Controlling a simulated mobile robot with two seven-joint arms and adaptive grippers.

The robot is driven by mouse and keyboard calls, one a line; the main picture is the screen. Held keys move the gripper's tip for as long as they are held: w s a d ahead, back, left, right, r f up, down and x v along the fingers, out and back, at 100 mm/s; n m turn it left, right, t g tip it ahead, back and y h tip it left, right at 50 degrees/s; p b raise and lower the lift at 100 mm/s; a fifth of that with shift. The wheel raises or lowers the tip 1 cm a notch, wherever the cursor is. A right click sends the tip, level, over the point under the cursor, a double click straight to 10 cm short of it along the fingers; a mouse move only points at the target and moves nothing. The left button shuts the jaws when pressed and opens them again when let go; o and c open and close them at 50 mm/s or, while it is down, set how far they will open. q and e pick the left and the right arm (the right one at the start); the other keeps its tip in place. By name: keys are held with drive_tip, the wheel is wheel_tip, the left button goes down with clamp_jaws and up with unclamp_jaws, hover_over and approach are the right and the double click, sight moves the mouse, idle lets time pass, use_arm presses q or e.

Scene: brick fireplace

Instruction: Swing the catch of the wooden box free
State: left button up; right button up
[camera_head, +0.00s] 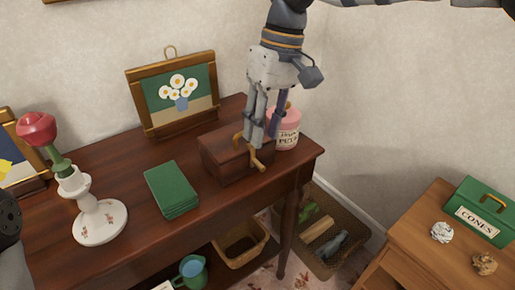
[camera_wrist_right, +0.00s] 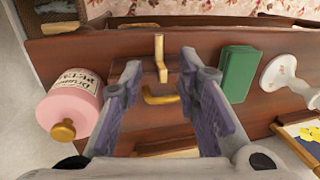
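The wooden box (camera_head: 222,160) stands shut on the dark table, near its right end. A brass handle (camera_wrist_right: 160,97) lies on the lid. My right gripper (camera_head: 257,143) reaches down over the box. In the right wrist view its fingers (camera_wrist_right: 162,65) are apart, one on each side of the catch, with nothing held. Whether a finger touches the catch I cannot tell. My left gripper is out of view.
A pink jar (camera_head: 287,130) stands close beside the box and my right gripper. A green book (camera_head: 172,189) lies left of the box. A candlestick (camera_head: 98,222) holds a red rose. A daisy picture (camera_head: 175,94) leans behind. A side table (camera_head: 425,258) stands at right.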

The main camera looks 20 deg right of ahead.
sight(259, 152)
drive_tip(key=f, duration=0.4)
drive_tip(key=a+f, duration=0.1)
drive_tip(key=shift+s+f, duration=0.1)
drive_tip(key=shift+f, duration=0.3)
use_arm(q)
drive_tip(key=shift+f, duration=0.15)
